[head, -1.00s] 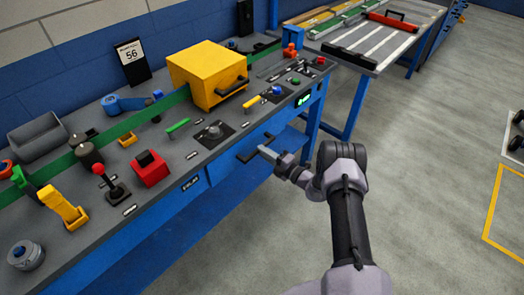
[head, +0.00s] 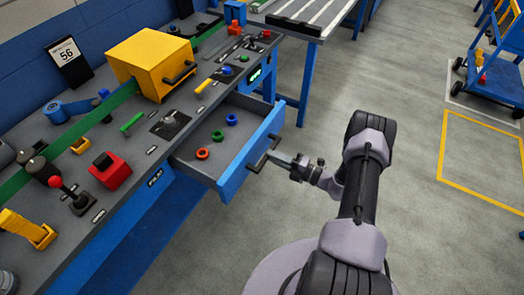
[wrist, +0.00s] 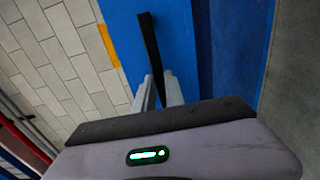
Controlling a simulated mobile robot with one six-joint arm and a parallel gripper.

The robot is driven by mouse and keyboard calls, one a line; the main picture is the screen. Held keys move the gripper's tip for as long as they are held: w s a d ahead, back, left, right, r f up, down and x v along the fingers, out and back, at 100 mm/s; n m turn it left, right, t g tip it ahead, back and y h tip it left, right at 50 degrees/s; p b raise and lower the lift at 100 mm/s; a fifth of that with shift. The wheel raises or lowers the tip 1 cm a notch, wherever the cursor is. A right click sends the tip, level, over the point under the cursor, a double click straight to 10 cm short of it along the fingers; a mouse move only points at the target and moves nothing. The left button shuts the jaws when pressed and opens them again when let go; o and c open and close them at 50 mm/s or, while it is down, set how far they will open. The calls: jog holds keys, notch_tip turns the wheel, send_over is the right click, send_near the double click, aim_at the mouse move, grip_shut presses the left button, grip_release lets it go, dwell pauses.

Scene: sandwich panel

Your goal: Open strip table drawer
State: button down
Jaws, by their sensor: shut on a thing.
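The drawer (head: 232,172) has a blue front and a grey inside. In the head view it stands pulled well out from under the table (head: 132,150). Several small rings lie in it, among them a red-orange ring (head: 202,154), a green ring (head: 218,135) and a blue ring (head: 231,119). A black bar handle (head: 262,154) is on the drawer's front. My gripper (head: 276,158) is shut on this handle. In the wrist view, the handle (wrist: 151,45) runs down between the two fingers (wrist: 158,92) in front of the blue drawer front.
The table top carries a yellow box (head: 150,62), a red block (head: 110,170), a joystick (head: 70,195) and other fittings. A second table (head: 300,15) stands behind. A blue cart (head: 495,75) is at the far right. The grey floor beside the drawer is clear.

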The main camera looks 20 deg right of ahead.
jog(key=shift+v, duration=0.9)
jog(key=c, duration=1.4)
grip_release()
jog(key=p+v, duration=0.2)
jog(key=v, duration=1.5)
jog(key=shift+s+d, duration=0.2)
